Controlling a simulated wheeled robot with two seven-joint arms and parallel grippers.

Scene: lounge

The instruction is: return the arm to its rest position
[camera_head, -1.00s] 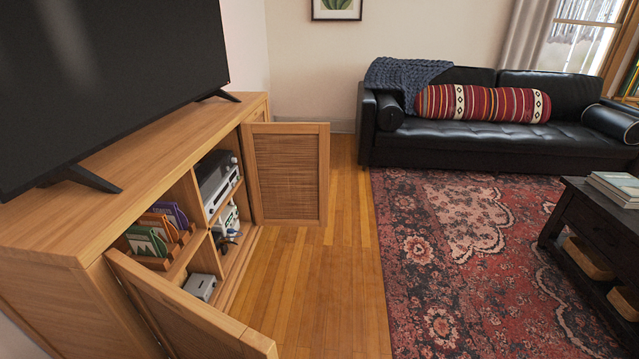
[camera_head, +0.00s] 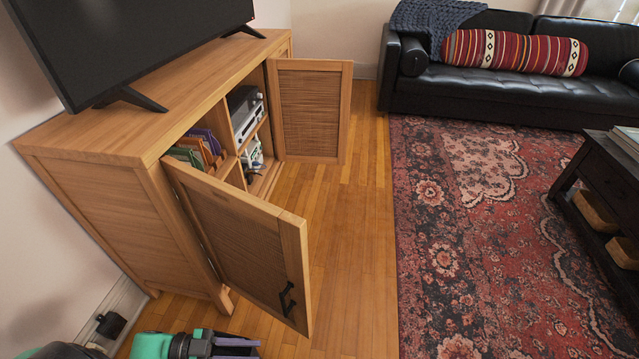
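My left arm shows at the bottom left edge, with teal and dark grey parts. Its gripper (camera_head: 236,347) is at the bottom edge, low in front of the cabinet's open near door (camera_head: 245,245) and apart from it as far as I can see. The gripper is cut off by the frame, so I cannot tell whether it is open or shut, and I see nothing held in it. My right arm and gripper are not in view.
The wooden TV cabinet (camera_head: 105,205) stands at left with both doors open; the far door (camera_head: 310,110) juts out too. A TV (camera_head: 130,40) stands on top. Wood floor (camera_head: 350,250) is clear up to the rug (camera_head: 480,240). A black coffee table (camera_head: 600,170) is at right.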

